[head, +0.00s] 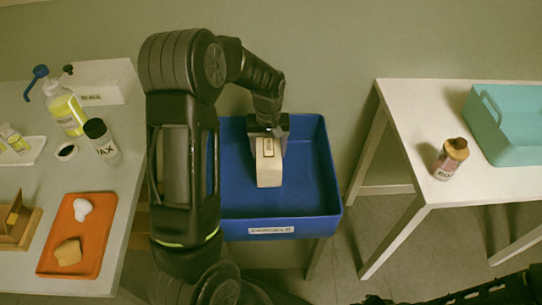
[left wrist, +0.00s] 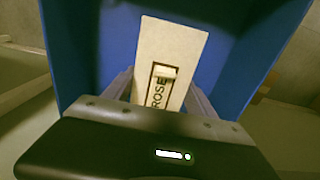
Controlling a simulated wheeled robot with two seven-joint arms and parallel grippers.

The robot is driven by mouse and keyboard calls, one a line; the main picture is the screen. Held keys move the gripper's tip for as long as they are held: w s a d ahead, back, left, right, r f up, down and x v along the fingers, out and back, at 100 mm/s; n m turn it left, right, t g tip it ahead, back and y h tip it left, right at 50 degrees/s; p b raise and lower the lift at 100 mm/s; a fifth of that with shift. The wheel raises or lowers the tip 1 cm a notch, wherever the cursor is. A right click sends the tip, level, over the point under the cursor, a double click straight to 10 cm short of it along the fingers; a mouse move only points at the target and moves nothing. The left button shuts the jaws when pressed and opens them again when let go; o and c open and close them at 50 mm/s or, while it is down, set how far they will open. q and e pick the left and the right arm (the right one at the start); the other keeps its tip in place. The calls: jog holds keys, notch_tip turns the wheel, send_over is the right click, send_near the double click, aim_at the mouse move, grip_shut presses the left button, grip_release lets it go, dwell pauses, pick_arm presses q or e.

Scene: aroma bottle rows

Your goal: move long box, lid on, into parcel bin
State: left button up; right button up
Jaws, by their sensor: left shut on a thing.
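The long box (head: 268,172) is cream-coloured and closed on top, with a dark-framed label. In the left wrist view the long box (left wrist: 170,48) shows the word "ROSE" on its label. My left gripper (head: 267,133) is shut on the box near one end, with a finger on each side. The blue parcel bin (head: 273,229) has a white label on its front wall. The box is over the inside of the bin; I cannot tell whether it touches the floor. The bin also fills the background of the left wrist view (left wrist: 90,40). My right gripper is not in view.
The left table holds an orange tray (head: 75,257), a black-capped bottle (head: 101,141), a pump bottle (head: 68,113), a white box (head: 105,82) and a wooden holder (head: 18,222). The right table (head: 415,125) holds a bottle (head: 449,160) and a teal bin (head: 513,139).

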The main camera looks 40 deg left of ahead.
pick_arm(q)
jog(key=shift+f, duration=0.45)
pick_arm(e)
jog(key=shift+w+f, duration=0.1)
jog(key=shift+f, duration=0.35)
